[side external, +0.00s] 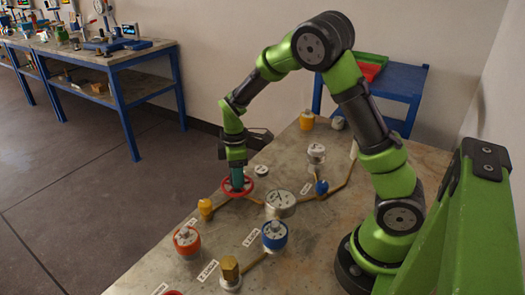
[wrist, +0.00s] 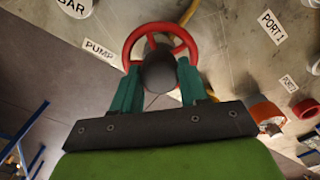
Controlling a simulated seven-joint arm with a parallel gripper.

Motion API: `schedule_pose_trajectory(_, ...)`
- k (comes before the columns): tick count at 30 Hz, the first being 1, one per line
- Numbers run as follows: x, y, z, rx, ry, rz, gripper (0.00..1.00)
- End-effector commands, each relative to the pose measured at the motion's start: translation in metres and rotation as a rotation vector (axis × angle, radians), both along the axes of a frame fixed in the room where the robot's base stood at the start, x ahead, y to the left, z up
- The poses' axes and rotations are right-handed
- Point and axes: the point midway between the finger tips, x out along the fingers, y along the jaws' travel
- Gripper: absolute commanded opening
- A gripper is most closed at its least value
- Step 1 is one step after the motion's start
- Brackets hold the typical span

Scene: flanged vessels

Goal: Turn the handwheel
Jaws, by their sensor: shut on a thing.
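The red handwheel (side external: 238,187) lies near the left edge of the bench in the side view. It also shows in the wrist view (wrist: 133,38) as a red ring with spokes and a dark round hub (wrist: 159,73). My gripper (side external: 238,181) points down onto the wheel from above. In the wrist view its two green fingers (wrist: 160,80) sit on either side of the dark hub and are shut on it. The lower part of the hub and the near part of the rim are hidden behind the fingers and the gripper body.
An orange-topped vessel (side external: 187,241) and a blue-ringed vessel (side external: 275,236) stand nearer. Brass pipes run between fittings.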

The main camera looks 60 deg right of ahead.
Motion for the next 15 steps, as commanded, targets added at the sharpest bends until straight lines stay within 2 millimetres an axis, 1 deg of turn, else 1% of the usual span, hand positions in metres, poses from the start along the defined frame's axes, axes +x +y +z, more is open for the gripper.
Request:
schedule_pose_trajectory(8, 0.0004, 0.0001, 0.0006, 0.001, -0.001, -0.058, 0.13)
schedule_pose_trajectory(15, 0.0004, 0.0002, 0.0006, 0.001, -0.001, -0.217, 0.13)
